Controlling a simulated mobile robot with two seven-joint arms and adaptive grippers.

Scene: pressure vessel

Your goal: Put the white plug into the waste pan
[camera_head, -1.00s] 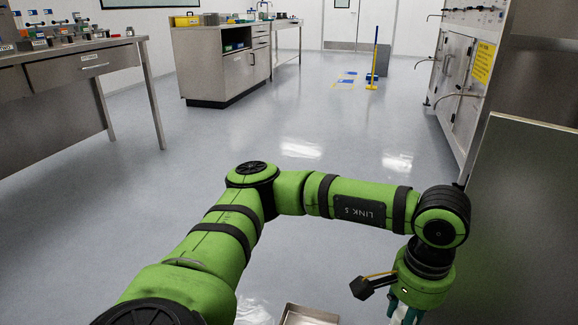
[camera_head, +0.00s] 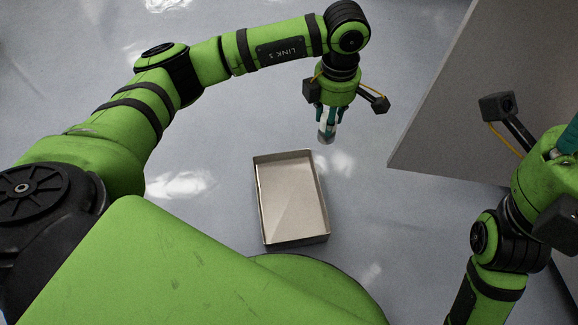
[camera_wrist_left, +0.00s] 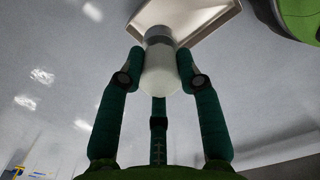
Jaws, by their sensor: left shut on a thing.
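The white plug (camera_head: 326,133) is held upright in my left gripper (camera_head: 327,122), with its lower end sticking out below the fingertips. In the left wrist view the plug (camera_wrist_left: 160,72) sits between the green fingers, with a greyer far end. The waste pan (camera_head: 291,198) is a shallow, empty, rectangular metal tray on the floor; in the head view the plug shows above and right of its far edge. Part of the pan (camera_wrist_left: 203,22) shows beyond the plug in the left wrist view. My right gripper (camera_head: 568,138) is cut off by the right picture edge; its fingertips are hidden.
A grey panel (camera_head: 470,110) stands to the right of my left gripper, with its lower corner nearest the pan. My own green base lies close to the near side of the pan. The floor (camera_head: 225,120) left of the pan is clear.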

